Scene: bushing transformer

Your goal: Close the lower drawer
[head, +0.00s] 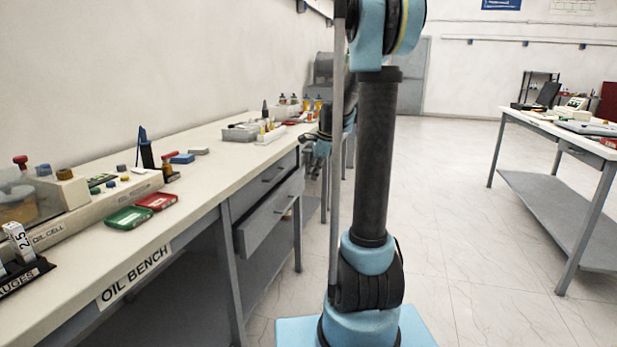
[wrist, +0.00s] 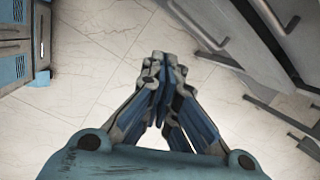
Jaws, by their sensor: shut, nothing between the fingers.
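The lower drawer (head: 268,216) is in the bench's grey drawer unit in the head view. It stands partly pulled out, its front ahead of the closed-looking upper drawer (head: 262,178). My gripper (wrist: 162,64) is shut and empty in the wrist view, its fingertips together above the tiled floor. In the head view it is mostly hidden behind my arm, near the far end of the drawers. In the wrist view, grey panels with dark bar handles (wrist: 276,20) lie to the upper right, apart from the fingers; I cannot tell which drawer each belongs to.
A second table (head: 560,130) stands at the right.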

